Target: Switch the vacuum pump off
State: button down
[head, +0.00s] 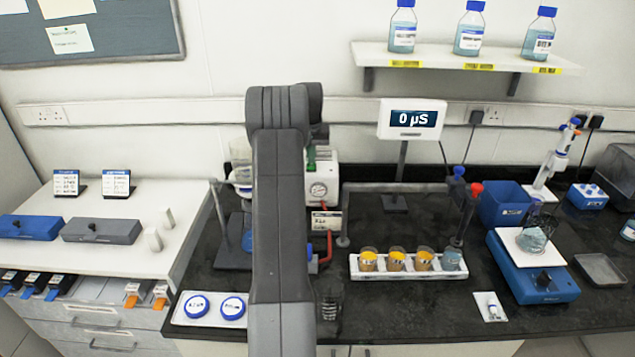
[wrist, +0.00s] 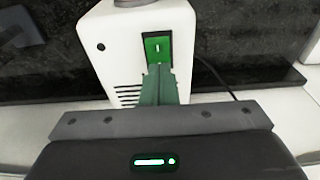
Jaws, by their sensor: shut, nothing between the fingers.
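The vacuum pump (head: 327,202) is a white box with a round gauge, standing on the dark bench just right of my arm in the head view. Its white body (wrist: 120,55) fills the upper middle of the wrist view. A green rocker switch (wrist: 157,49) marked with a white line sits in a dark frame on its face. My gripper (wrist: 158,70) is shut and empty, with its fingertips at the lower edge of the switch. I cannot tell whether they touch it.
A conductivity display (head: 411,119) reading 0 µS stands behind right. A white rack (head: 405,275) of several beakers is to the right, with a blue balance (head: 537,285) beyond. Blue-lidded dishes (head: 197,306) lie at front left. A cable (wrist: 225,85) runs beside the pump.

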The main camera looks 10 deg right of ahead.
jog(key=shift+f, duration=0.1)
notch_tip(320, 180, up, 3)
jog(key=shift+f+p, duration=0.15)
jog(key=shift+p, duration=1)
jog(key=shift+r, duration=2.15)
jog(key=shift+f, duration=0.15)
jog(key=shift+f+b, duration=1.15)
jog(key=shift+f, duration=2.2)
